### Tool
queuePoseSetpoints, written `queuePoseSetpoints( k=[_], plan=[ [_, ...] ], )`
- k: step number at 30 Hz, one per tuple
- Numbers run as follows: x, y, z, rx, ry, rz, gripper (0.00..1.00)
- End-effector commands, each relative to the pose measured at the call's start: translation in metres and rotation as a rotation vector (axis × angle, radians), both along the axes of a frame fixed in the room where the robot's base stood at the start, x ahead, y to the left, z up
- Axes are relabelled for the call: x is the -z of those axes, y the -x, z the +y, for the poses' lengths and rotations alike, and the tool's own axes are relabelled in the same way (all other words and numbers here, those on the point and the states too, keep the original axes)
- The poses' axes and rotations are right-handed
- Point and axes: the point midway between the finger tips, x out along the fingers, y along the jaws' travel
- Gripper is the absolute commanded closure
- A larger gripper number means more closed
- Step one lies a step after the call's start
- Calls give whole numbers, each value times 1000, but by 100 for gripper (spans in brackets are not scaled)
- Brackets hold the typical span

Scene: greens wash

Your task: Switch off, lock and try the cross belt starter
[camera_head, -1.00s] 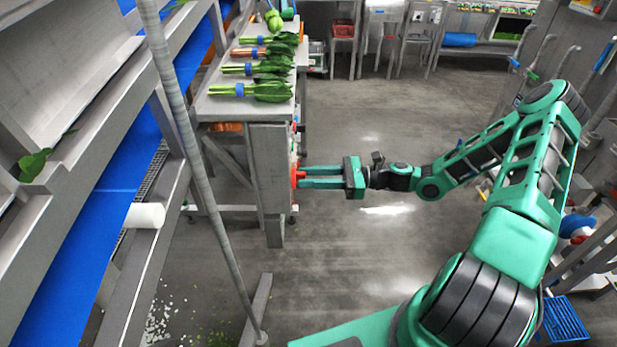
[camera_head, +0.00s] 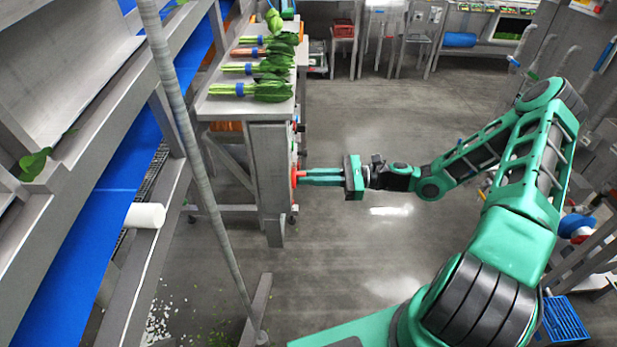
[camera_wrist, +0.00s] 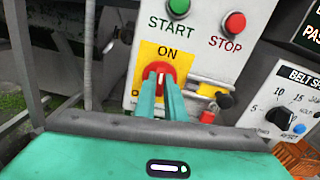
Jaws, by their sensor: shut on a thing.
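The starter box (camera_wrist: 195,52) shows in the wrist view. It has a green START button (camera_wrist: 178,7), a red STOP button (camera_wrist: 234,23) and a yellow plate (camera_wrist: 144,52) marked ON at the top. A red rotary switch (camera_wrist: 160,67) sits on that plate. My gripper (camera_wrist: 161,80) is shut on this switch, one finger on each side of its handle. The fingers hide the lower plate and part of its lettering. In the head view, my gripper (camera_head: 300,178) reaches left to the red switch (camera_head: 294,176) on the side of the upright grey box (camera_head: 270,170).
A panel with a belt speed dial (camera_wrist: 280,115) is right of the starter box. A black knob and a small red piece (camera_wrist: 207,117) sit beside the yellow plate. A bench (camera_head: 222,104) holds bunches of greens. The floor (camera_head: 400,125) behind my arm is clear.

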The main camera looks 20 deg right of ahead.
Motion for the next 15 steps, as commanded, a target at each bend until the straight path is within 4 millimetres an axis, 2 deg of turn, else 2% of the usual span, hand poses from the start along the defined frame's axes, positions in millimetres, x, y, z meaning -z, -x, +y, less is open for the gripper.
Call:
queuePoseSetpoints(
  k=[15],
  plan=[
    [0, 0, -1, 5, 138, -446, 100]
  ],
)
